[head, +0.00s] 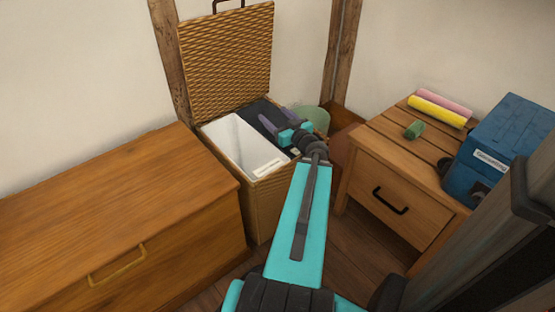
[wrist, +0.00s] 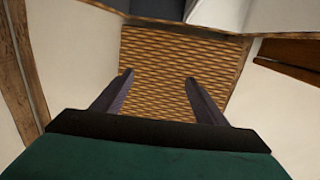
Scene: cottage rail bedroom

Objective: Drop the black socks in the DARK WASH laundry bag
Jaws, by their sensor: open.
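A wicker hamper (head: 262,213) stands in the corner with its lid (head: 226,62) raised. It holds a white-lined bag (head: 233,142) on the left and a dark-lined bag (head: 262,113) on the right. A pale label (head: 268,168) at the front is too small to read. My gripper (head: 273,120) is over the dark side, fingers apart. In the wrist view my gripper (wrist: 157,82) is open and empty, with wicker (wrist: 160,60) beyond it. The dark lining (wrist: 155,8) and white lining (wrist: 218,12) show at the top. I cannot make out the black socks for certain.
A wooden chest (head: 120,205) stands left of the hamper. A bedside cabinet (head: 385,150) on the right carries pink and yellow rolls (head: 437,110), a green item (head: 414,130), a blue box (head: 505,135) and a dark rounded thing (head: 479,190). A pale green round thing (head: 313,116) is behind my gripper.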

